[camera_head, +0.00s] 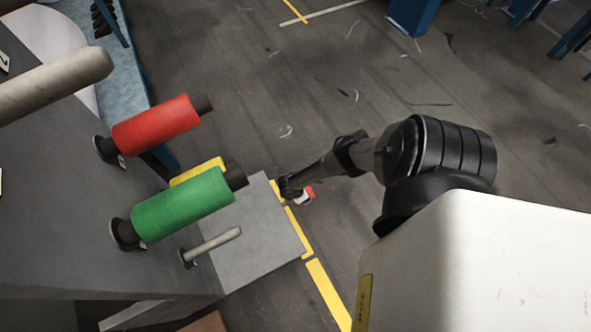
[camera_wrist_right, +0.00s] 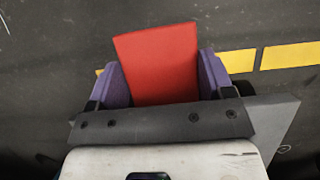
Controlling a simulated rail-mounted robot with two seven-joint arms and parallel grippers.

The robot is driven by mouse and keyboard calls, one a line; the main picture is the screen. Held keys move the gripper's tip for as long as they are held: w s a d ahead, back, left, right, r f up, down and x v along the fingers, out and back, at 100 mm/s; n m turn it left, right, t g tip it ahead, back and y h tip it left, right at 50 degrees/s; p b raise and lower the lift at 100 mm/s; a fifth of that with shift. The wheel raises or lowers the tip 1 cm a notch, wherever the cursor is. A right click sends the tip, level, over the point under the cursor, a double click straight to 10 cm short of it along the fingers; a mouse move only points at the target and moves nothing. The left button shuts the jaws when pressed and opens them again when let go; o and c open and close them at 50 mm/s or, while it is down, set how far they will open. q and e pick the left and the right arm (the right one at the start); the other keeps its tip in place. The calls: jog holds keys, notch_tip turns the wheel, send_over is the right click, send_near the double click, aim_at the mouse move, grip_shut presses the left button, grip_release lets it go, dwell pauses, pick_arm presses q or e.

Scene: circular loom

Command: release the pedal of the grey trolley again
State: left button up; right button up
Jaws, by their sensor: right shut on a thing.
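The grey trolley (camera_head: 255,235) stands at the left of the head view, with its pegs pointing to the right. Its pedal (camera_wrist_right: 157,62) is a flat red plate in the right wrist view. In the head view only a small red bit of the pedal (camera_head: 309,191) shows, low beside the trolley's edge. My right gripper (camera_wrist_right: 162,80) has its two purple finger pads at either side of the red plate and is shut on it. In the head view the right gripper (camera_head: 291,188) is small, dark and partly hidden. My left gripper is not in view.
A red spool (camera_head: 157,124) and a green spool (camera_head: 182,205) sit on trolley pegs; a bare peg (camera_head: 212,246) is below them. Yellow floor tape (camera_head: 327,292) runs past the trolley. A blue post (camera_head: 411,15) stands at the top. The floor between is clear.

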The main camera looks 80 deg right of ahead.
jog(key=o, duration=1)
jog(key=shift+r, duration=0.1)
jog(key=shift+c, duration=0.2)
jog(key=o, duration=0.3)
jog(key=shift+r, duration=0.25)
jog(key=p+v, duration=0.9)
jog(key=v, duration=0.4)
jog(key=shift+w+a, duration=0.1)
